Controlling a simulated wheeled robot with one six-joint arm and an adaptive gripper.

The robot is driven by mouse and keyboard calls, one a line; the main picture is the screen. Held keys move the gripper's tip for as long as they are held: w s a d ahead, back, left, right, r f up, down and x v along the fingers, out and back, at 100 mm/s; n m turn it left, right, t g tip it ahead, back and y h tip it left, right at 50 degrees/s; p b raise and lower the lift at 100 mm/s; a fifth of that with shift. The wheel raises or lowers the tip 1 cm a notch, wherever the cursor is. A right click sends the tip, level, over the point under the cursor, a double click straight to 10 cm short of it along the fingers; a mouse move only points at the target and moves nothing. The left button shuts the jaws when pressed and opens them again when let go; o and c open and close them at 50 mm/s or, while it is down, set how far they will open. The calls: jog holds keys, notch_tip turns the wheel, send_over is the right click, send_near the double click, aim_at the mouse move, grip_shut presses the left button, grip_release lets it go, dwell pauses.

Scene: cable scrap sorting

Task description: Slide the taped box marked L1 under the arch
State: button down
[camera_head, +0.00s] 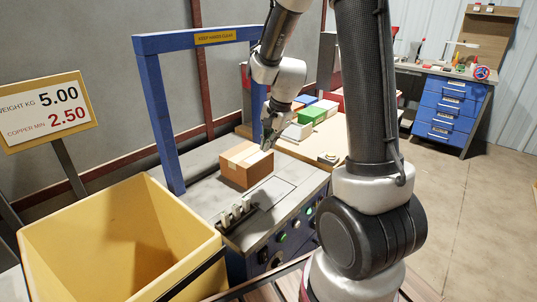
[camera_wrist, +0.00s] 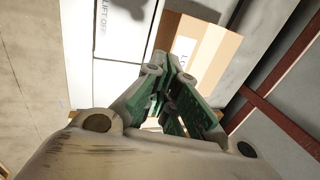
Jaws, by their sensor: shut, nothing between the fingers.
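The taped cardboard box (camera_head: 245,166) sits on the grey machine top, in front of the blue arch (camera_head: 160,115) in the head view. In the wrist view the box (camera_wrist: 217,58) shows a pale tape strip and a white label, of which an "L" is readable; the rest is hidden by my fingers. My gripper (camera_head: 267,143) is shut and empty, pointing down at the box's right rear side in the head view. In the wrist view its closed green-padded fingers (camera_wrist: 172,68) overlap the box's edge. I cannot tell whether they touch it.
A yellow bin (camera_head: 110,240) stands at the front left, beside a weight sign (camera_head: 45,110). Small upright metal pieces (camera_head: 235,212) stand on the machine's front edge. A blue drawer bench (camera_head: 447,105) is far right.

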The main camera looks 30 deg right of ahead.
aim_at(257, 158)
notch_tip(257, 158, down, 12)
jog(key=shift+d+r, duration=0.1)
jog(key=shift+r, duration=0.1)
dwell(0.4)
jog(key=shift+w, duration=0.1)
dwell(1.4)
jog(key=shift+w+a, duration=0.35)
jog(key=shift+w, duration=0.35)
jog(key=shift+w+a, duration=0.3)
jog(key=shift+w, duration=0.45)
jog(key=shift+w+a, duration=0.35)
jog(key=shift+w, duration=0.35)
jog(key=shift+s+d, duration=0.3)
jog(key=shift+s, duration=0.25)
jog(key=shift+w+d, duration=0.2)
jog(key=shift+d, duration=0.15)
jog(key=shift+w+a, duration=0.35)
jog(key=shift+w, duration=0.45)
jog(key=shift+w+a, duration=0.3)
jog(key=shift+w, duration=0.45)
